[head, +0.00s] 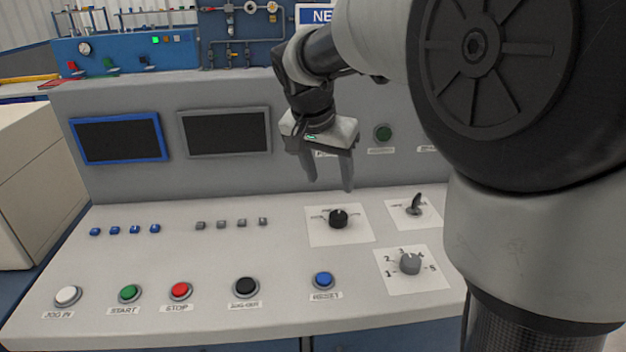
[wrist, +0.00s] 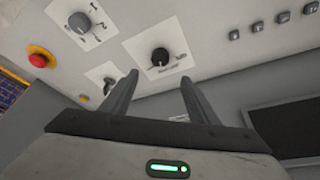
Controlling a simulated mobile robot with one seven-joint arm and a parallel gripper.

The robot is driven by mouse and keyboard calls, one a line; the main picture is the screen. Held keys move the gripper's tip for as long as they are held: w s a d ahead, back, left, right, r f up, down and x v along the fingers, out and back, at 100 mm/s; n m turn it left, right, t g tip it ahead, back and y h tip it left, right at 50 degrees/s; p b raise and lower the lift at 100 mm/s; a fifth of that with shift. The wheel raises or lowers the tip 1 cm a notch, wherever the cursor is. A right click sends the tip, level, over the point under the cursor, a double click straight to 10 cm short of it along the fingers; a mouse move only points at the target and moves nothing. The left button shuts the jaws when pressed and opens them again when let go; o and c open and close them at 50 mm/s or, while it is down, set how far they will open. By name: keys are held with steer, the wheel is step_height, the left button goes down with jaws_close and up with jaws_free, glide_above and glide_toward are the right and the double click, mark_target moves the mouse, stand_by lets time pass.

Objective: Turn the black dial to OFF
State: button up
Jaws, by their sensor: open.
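The black dial (head: 339,218) is a round knob on a white label plate on the sloped console (head: 180,240). Its pointer mark points up toward the back in the head view, but the plate's lettering is too small to read. The dial also shows in the wrist view (wrist: 160,57), beyond and between the fingertips. My gripper (head: 330,186) is open and empty. It hangs above and slightly behind the dial, fingers pointing down, apart from it.
A black lever switch (head: 415,206) and a grey numbered knob (head: 410,263) sit right of the dial. A blue RESET button (head: 324,280) and a black button (head: 245,287) lie in front. A red emergency button (wrist: 40,58) shows in the wrist view. Two screens (head: 224,132) stand behind.

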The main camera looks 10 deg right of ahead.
mark_target(338, 215)
steer(key=b+x, duration=0.2)
steer(key=x, duration=1.1)
steer(key=shift+d+f, duration=0.1)
steer(key=shift+f, duration=0.25)
steer(key=c, duration=1)
